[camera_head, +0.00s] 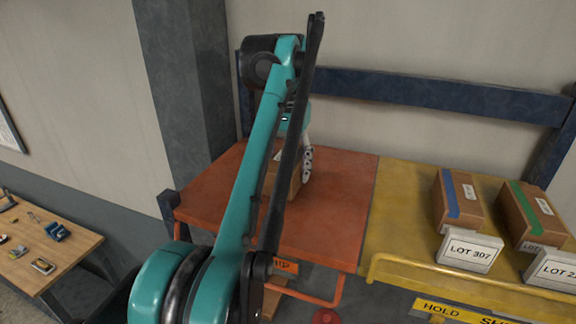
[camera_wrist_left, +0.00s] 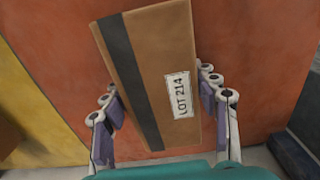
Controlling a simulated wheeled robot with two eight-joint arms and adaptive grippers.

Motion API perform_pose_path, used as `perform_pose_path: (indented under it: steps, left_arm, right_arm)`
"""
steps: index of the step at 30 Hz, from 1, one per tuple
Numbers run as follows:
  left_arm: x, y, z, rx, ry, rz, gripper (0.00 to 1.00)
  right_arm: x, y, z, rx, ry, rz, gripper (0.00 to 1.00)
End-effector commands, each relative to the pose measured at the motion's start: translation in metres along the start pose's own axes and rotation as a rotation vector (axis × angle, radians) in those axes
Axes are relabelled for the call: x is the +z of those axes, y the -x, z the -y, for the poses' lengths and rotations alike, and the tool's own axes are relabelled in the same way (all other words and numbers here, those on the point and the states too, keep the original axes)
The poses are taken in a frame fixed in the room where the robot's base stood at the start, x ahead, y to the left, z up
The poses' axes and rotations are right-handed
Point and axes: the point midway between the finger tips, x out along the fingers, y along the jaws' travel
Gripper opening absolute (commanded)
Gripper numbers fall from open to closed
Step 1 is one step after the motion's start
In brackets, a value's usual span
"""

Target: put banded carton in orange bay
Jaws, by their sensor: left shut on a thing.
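The banded carton (camera_wrist_left: 158,75) is brown with a dark band and a LOT 214 label. My left gripper (camera_wrist_left: 160,105) is shut on it, with a finger on each side. The orange bay (camera_head: 335,200) is the orange surface at the left of the bench. In the head view the carton (camera_head: 297,184) is over that bay and mostly hidden behind my arm, with the left gripper (camera_head: 306,163) at it. I cannot tell whether its underside touches the surface. My right gripper is not in view.
The yellow bay (camera_head: 400,225) adjoins on the right. It holds a blue-banded carton (camera_head: 458,200) behind a LOT 307 card (camera_head: 469,250), and a green-banded carton (camera_head: 532,213). A blue rail (camera_head: 430,97) runs behind. A wooden table (camera_head: 50,250) with small tools stands at left.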

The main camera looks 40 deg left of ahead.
Motion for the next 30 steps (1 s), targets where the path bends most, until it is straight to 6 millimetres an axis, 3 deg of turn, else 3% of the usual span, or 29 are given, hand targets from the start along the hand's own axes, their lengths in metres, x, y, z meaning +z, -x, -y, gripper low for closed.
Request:
perform_pose_path:
  steps: [21,22,24,30]
  left_arm:
    - [0.0,-0.012,0.0,0.0,0.0,0.0,0.21]
    - [0.0,-0.012,0.0,0.0,0.0,0.0,0.62]
    - [0.0,-0.011,0.0,0.0,0.0,0.0,0.81]
    - [0.0,-0.011,0.0,0.0,0.0,0.0,0.84]
  right_arm:
    - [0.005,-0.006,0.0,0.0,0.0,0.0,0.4]
    - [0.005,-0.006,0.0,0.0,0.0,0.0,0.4]
    - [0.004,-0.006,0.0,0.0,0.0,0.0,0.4]
    - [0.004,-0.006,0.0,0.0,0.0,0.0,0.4]
